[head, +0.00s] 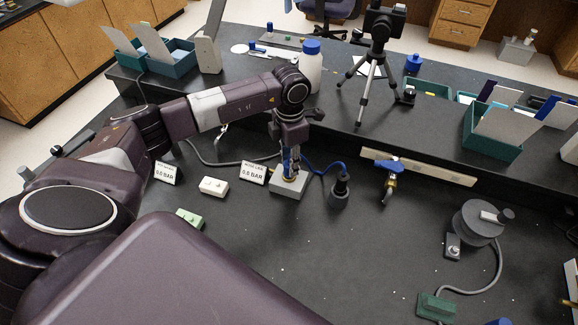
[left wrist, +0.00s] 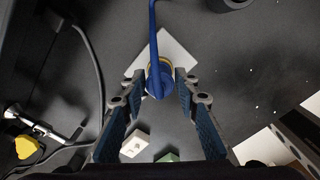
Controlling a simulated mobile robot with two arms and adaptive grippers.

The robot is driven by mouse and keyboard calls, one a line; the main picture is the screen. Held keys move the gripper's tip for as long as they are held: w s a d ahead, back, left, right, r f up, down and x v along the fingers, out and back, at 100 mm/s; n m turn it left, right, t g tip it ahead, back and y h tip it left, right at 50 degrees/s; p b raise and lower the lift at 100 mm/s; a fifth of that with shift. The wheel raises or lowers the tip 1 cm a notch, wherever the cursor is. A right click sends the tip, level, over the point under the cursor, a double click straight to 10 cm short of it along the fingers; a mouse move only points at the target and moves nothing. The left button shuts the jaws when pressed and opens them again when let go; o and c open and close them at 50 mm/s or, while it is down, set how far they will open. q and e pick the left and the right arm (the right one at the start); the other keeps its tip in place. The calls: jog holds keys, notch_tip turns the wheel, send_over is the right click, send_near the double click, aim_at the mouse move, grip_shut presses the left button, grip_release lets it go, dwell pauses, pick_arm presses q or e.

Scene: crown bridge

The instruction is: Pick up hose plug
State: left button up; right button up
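The hose plug (left wrist: 160,80) is blue with a yellow ring at its base, and a blue hose (left wrist: 153,30) runs from it. It stands at a pale square block (left wrist: 181,46); the block (head: 287,188) also shows on the bench in the head view. My left gripper (head: 291,165) points down over this block. In the left wrist view its fingers (left wrist: 161,90) stand apart on either side of the plug, with a small gap visible on each side. In the head view the fingers partly hide the plug. My right gripper is not in view.
The blue hose (head: 325,169) leads to a dark cylindrical fitting (head: 339,192) close by on the right. Two pressure signs (head: 253,174) (head: 166,172) and a white box (head: 214,187) stand left. A blue-handled valve (head: 389,178) is farther right. The front middle bench is clear.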

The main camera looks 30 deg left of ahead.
pick_arm(q)
jog(key=c, duration=0.5)
grip_shut()
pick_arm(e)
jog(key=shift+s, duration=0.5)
pick_arm(q)
jog(key=shift+w+r, duration=0.1)
